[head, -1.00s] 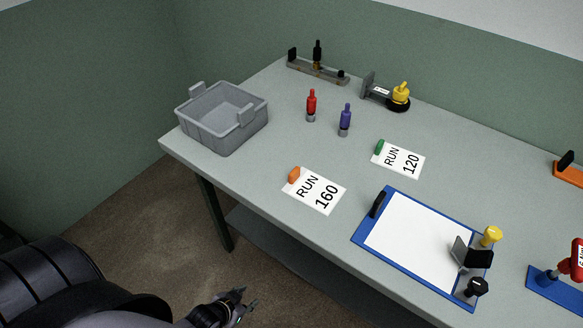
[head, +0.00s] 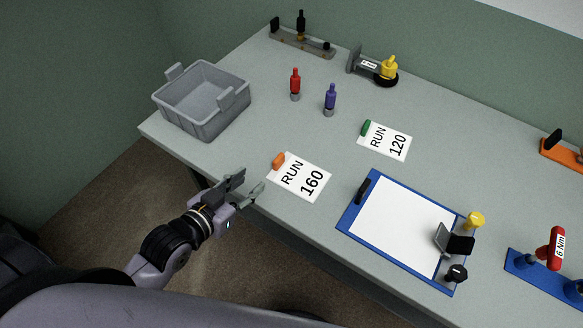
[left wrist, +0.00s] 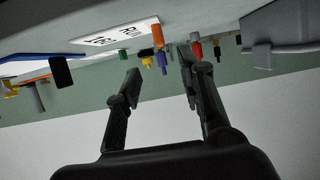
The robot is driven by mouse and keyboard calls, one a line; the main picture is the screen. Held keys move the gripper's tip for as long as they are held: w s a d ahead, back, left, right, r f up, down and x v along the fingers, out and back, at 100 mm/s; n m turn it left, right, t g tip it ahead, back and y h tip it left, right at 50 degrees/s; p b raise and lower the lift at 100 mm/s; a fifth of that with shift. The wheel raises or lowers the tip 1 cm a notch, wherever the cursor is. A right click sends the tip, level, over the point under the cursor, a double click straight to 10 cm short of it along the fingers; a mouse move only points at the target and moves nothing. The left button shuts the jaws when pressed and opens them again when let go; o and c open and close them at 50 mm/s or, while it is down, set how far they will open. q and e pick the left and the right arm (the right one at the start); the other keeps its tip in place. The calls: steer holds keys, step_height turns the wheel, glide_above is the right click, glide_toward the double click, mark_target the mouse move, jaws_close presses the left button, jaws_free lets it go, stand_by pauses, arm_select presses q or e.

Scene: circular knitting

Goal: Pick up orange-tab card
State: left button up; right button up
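The orange-tab card (head: 302,179), white and marked RUN 160, lies flat near the front edge of the table. Its orange tab (head: 278,161) is at its upper left corner. In the left wrist view the card (left wrist: 118,35) and its orange tab (left wrist: 157,36) appear upside down, ahead of the fingers. My left gripper (head: 248,185) is open and empty, just left of the card by the table's front edge, apart from the card. In the left wrist view its two fingers (left wrist: 158,75) are spread. My right gripper is not in view.
A green-tab card RUN 120 (head: 386,141) lies behind. A blue clipboard (head: 350,222) is to the right and a grey bin (head: 201,128) to the left. Red (head: 295,85) and blue (head: 330,100) bottles stand farther back. The table (head: 240,150) is bare around the card's left side.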

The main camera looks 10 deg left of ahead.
mark_target(277, 159)
arm_select(q)
steer(key=p+x, duration=0.1)
steer(key=x, duration=0.7)
steer(key=shift+w, duration=0.1)
steer(key=shift+w+d+p, duration=0.2)
steer(key=shift+w+p, duration=0.1)
steer(key=shift+w, duration=0.2)
steer(key=p+x, duration=0.1)
steer(key=x, duration=0.2)
steer(key=shift+w+d, duration=0.1)
steer(key=shift+w, duration=0.15)
steer(key=shift+w+d+f, duration=0.15)
steer(key=shift+w+f, duration=0.1)
steer(key=shift+w, duration=0.1)
steer(key=shift+c, duration=0.5)
jaws_close()
